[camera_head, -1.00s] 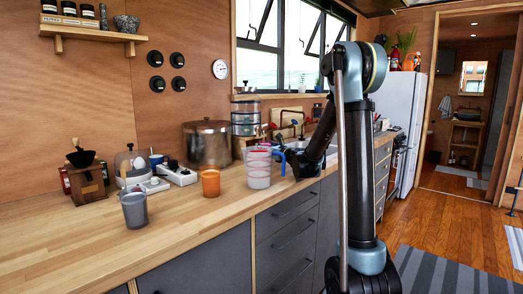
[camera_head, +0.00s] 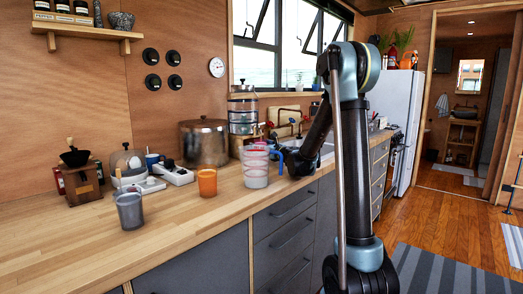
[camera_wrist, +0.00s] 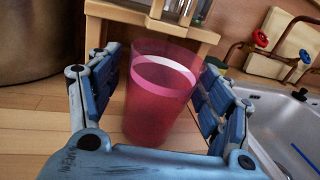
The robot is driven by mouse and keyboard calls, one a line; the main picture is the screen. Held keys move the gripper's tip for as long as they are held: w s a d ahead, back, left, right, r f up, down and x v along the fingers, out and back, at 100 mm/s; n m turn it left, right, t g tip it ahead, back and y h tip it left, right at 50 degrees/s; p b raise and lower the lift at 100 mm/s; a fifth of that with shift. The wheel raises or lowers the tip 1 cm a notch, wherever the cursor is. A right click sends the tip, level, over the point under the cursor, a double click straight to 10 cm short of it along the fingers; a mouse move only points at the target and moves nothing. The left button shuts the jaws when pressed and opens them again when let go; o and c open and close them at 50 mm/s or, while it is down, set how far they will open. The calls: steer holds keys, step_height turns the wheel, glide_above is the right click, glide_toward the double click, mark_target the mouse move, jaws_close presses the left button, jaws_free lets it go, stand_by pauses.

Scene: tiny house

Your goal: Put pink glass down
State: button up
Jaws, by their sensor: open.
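The pink glass (camera_wrist: 160,105) is see-through and appears to stand upright on the wooden counter in the wrist view. My gripper (camera_wrist: 160,72) is open, with one blue finger on each side of the glass. A gap shows on the left; on the right the finger is close to the rim, and I cannot tell whether it touches. In the head view my gripper (camera_head: 280,160) is low over the counter by the sink, behind a clear measuring jug (camera_head: 256,174). There the glass is hidden or cannot be told apart from the jug.
An orange cup (camera_head: 207,183) and a grey cup (camera_head: 130,211) stand left of the jug. A large metal pot (camera_head: 204,143) is behind. The sink (camera_wrist: 265,110) lies right of my gripper, and a small wooden stand (camera_wrist: 120,12) is beyond the glass.

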steer(key=v, duration=1.2)
steer(key=shift+s+r, duration=0.1)
steer(key=shift+r, duration=0.05)
steer(key=shift+s, duration=0.1)
